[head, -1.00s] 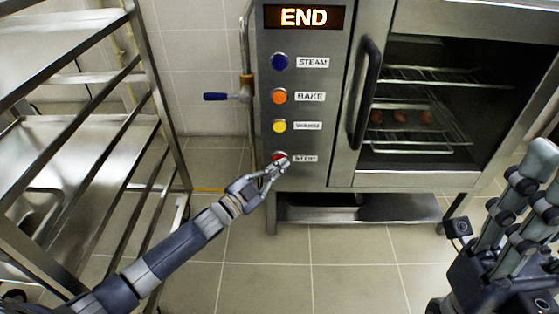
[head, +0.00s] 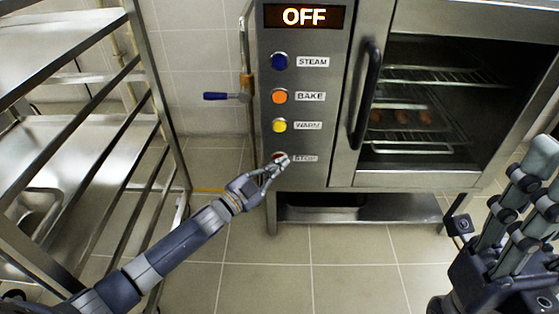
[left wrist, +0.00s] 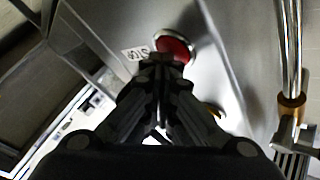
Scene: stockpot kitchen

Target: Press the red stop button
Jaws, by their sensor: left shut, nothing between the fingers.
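The red stop button (head: 277,155) is the lowest button on the oven's panel, mostly covered by my left gripper in the head view. It shows clearly in the left wrist view (left wrist: 174,46), a red disc in a metal ring beside the STOP label (left wrist: 135,53). My left gripper (head: 284,160) is shut and empty, its fingertips at the button and overlapping its edge. I cannot tell whether they touch it. The display (head: 305,17) above reads OFF. My right gripper (head: 541,165) is at the right edge, away from the panel; its jaw opening is unclear.
Blue (head: 280,61), orange (head: 279,96) and yellow (head: 279,126) buttons sit above the stop button. A blue-handled valve (head: 226,96) sticks out left of the panel. The oven door handle (head: 366,94) is to the right. A metal rack (head: 150,60) stands at the left.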

